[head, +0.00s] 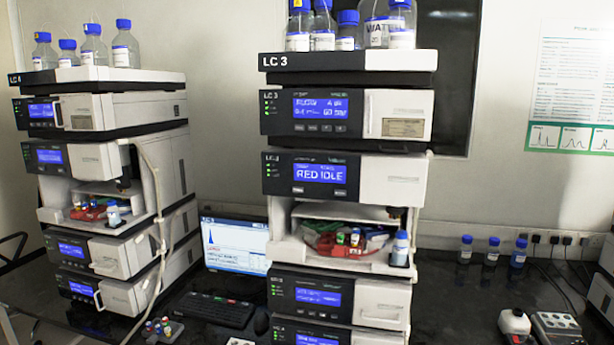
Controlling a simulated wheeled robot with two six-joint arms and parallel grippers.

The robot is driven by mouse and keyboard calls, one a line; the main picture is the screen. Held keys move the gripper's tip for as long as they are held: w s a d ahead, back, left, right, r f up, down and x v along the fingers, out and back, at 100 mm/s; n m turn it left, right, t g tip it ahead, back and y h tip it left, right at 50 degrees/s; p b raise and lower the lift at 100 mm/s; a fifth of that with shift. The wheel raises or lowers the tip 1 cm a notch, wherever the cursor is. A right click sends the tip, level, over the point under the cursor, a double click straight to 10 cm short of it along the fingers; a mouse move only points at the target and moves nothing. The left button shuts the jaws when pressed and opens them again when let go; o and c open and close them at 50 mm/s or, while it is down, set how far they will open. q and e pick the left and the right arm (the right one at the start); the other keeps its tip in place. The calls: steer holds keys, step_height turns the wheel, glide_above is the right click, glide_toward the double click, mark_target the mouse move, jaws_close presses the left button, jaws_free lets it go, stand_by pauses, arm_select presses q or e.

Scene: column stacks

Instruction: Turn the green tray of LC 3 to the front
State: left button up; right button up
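The LC 3 stack (350,105) stands in the middle of the head view. Its sampler module (310,172) shows "RED IDLE" on a blue display. Below that, an open bay holds a round set of coloured trays. The red tray (328,250) faces the front. A green tray (318,226) shows behind it at the back left, partly hidden by the red tray and the vials. Small vials with coloured caps (348,237) stand at the middle right of the bay. Neither of my grippers is in view.
A blue-capped bottle (400,248) stands at the bay's right front corner. A second stack (100,160) is at the left. Several small bottles (491,252) stand at the right on the dark bench.

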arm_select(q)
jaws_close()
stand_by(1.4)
